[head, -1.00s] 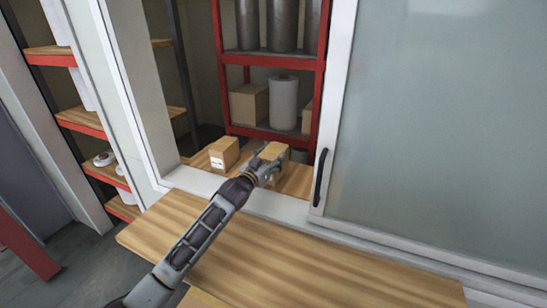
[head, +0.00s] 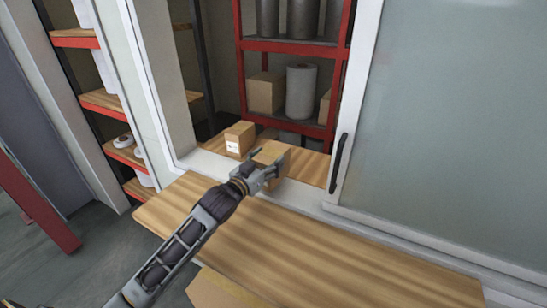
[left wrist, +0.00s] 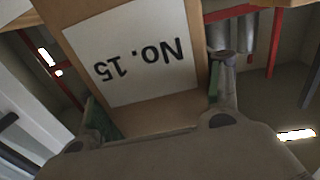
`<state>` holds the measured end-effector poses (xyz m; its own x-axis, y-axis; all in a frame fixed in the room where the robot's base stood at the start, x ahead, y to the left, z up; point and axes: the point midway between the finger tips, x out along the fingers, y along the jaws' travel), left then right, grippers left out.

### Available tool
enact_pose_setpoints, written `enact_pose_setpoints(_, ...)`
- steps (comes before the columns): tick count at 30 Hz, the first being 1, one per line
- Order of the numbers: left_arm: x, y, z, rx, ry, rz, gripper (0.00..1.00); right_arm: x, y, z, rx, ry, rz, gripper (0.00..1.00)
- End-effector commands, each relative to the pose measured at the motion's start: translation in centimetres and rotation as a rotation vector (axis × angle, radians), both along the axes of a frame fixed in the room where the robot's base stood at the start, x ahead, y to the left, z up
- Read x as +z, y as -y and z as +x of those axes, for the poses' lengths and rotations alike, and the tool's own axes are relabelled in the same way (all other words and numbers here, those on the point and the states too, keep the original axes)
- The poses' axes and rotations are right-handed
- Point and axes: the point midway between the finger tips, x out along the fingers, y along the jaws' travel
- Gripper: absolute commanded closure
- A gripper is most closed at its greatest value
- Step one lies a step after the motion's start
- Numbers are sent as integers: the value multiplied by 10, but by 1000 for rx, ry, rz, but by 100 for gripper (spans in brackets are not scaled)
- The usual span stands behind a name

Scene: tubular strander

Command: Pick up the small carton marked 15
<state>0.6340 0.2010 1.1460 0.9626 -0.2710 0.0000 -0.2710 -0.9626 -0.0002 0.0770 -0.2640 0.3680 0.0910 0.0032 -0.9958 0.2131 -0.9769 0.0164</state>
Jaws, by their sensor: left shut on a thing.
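The small carton marked 15 (left wrist: 135,55) fills the middle of the left wrist view, its white label reading "No. 15" upside down. In the head view the brown carton (head: 273,155) is at the window opening. My left gripper (head: 262,170) is shut on it, with one finger on each side in the left wrist view (left wrist: 160,105). Whether the carton touches the sill cannot be told. My right gripper is not in view.
Another small carton (head: 240,138) with a white label stands left of the held one, on the wooden surface behind the frame. A wooden counter (head: 330,245) lies in front, mostly clear. A sliding glass pane (head: 450,130) with a dark handle (head: 338,163) closes the right side. Red shelving (head: 292,46) stands behind.

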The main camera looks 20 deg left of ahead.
Motion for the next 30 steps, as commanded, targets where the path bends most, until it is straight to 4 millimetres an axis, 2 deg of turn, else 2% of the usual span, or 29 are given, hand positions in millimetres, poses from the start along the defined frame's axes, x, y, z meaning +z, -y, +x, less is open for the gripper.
enact_pose_setpoints(6,1,-5,-17,0,3,-2,75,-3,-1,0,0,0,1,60)
enact_pose_setpoints(12,1,-7,-25,0,3,-1,75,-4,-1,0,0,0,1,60)
enact_pose_setpoints(30,2,-8,-27,0,4,-1,75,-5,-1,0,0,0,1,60)
